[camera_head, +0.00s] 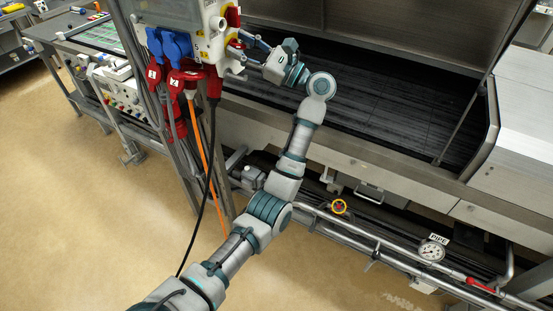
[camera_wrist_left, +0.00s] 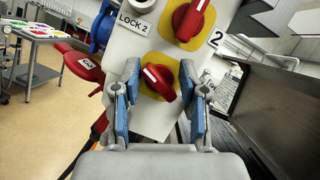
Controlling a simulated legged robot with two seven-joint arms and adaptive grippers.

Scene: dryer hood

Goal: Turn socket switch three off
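The socket box (camera_head: 178,12) is a pale panel at the top of the head view, and its face also shows in the left wrist view (camera_wrist_left: 148,118). A red rotary switch (camera_wrist_left: 159,82) with a white line on a yellow plate sits low on it. Its number is not readable. Another red switch (camera_wrist_left: 193,20), beside a "2" label, sits above it. My left gripper (camera_head: 243,50) is at the box's right side. In the left wrist view its blue-padded fingers (camera_wrist_left: 157,98) are open, one on each side of the lower switch. Contact cannot be told. My right gripper is out of view.
Blue plugs (camera_head: 169,44) and red plugs (camera_head: 187,78) with hanging cables are at the box's underside. The metal dryer hood (camera_head: 360,90) stands to the right. Pipes with a gauge (camera_head: 431,250) run below it. A workbench (camera_head: 85,45) is at left.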

